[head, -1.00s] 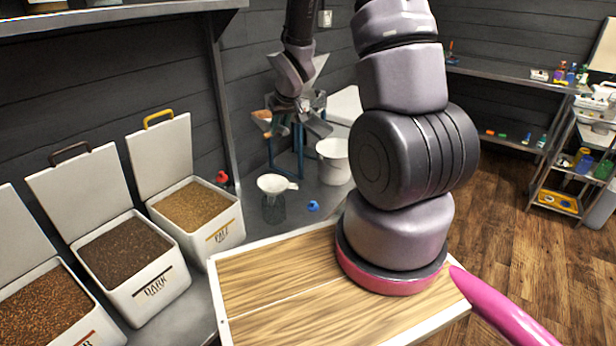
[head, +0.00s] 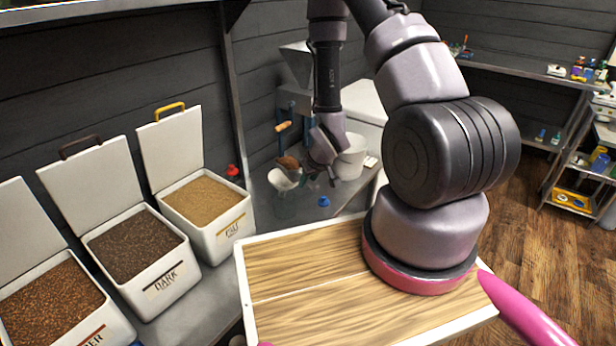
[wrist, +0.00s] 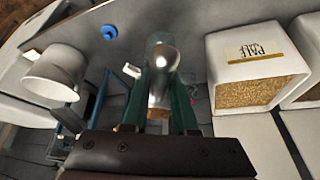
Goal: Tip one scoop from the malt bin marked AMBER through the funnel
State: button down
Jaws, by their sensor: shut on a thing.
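My gripper (head: 308,166) is shut on the scoop (head: 288,162), and brown grain shows in its bowl. The scoop is just above the white funnel (head: 283,180), which sits in the mouth of a clear jar (head: 283,207). In the wrist view the scoop's shiny metal bowl (wrist: 162,75) shows between the green fingers (wrist: 166,112). It hides most of the funnel there, leaving a white tab (wrist: 132,70). I cannot tell whether grain is falling. The AMBER bin (head: 108,328) is at the lower left, its label partly cut off, with reddish-brown grain inside.
The DARK bin (head: 166,300) and PALE bin (head: 226,240) stand open beside it. A white bucket (head: 350,160) and a mill (head: 297,105) with a wooden handle stand behind the jar. A blue knob (head: 323,201) lies near the jar. A wooden board (head: 300,290) fills the front.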

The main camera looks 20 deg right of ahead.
jog(key=shift+f, duration=0.95)
jog(key=shift+w, duration=0.15)
jog(key=shift+w+a+r+g+h, duration=0.15)
jog(key=shift+w+r+g, duration=0.25)
jog(key=shift+r+g, duration=0.45)
jog(key=shift+w+a+r+g+h, duration=0.1)
jog(key=shift+w+r+g, duration=0.35)
jog(key=shift+r, duration=0.75)
jog(key=shift+w+a+r+g+h, duration=0.15)
jog(key=shift+w+r+g, duration=0.2)
jog(key=shift+r+g, duration=0.5)
jog(key=shift+w+a+r+g+h, duration=0.2)
jog(key=shift+w+r+g+h, duration=0.05)
jog(key=shift+w+r+g, duration=0.85)
jog(key=shift+w+a+r+g+h, duration=0.2)
jog(key=shift+w+r+g+h, duration=0.05)
jog(key=shift+w+r+g, duration=0.8)
jog(key=shift+w+a+r+g, duration=0.15)
jog(key=shift+w+r+g, duration=0.3)
jog(key=shift+w, duration=0.35)
jog(key=shift+w+a+r+g, duration=0.15)
jog(key=shift+w+r+g, duration=0.3)
jog(key=shift+w, duration=0.3)
